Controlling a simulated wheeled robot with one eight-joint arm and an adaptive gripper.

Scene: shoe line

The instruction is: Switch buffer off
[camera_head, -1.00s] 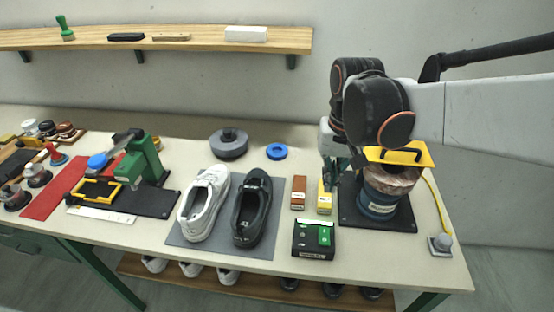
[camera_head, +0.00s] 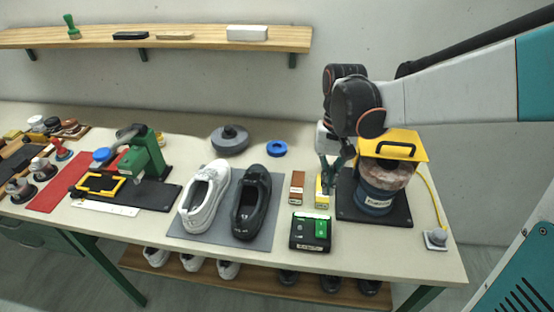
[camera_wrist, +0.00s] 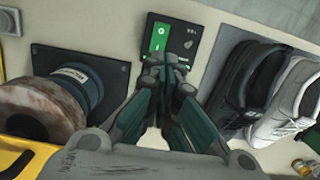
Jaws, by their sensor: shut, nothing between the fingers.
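The buffer (camera_head: 378,190) stands at the right of the table, a blue motor body with a brownish wheel under a yellow guard. It also shows in the wrist view (camera_wrist: 82,85) at the left. A black switch box (camera_head: 310,233) with green switch parts lies at the table's front, left of the buffer. In the wrist view, its green and white switch (camera_wrist: 160,38) is just beyond my fingertips. My gripper (camera_head: 328,187) is shut and empty, pointing down beside the yellow small box. Whether the fingertips touch the switch box cannot be told.
A yellow small box (camera_head: 322,194) and a brown one (camera_head: 297,187) stand behind the switch box. White (camera_head: 205,198) and black (camera_head: 250,203) shoes lie on a grey mat to the left. A yellow cable (camera_head: 436,200) runs along the right edge.

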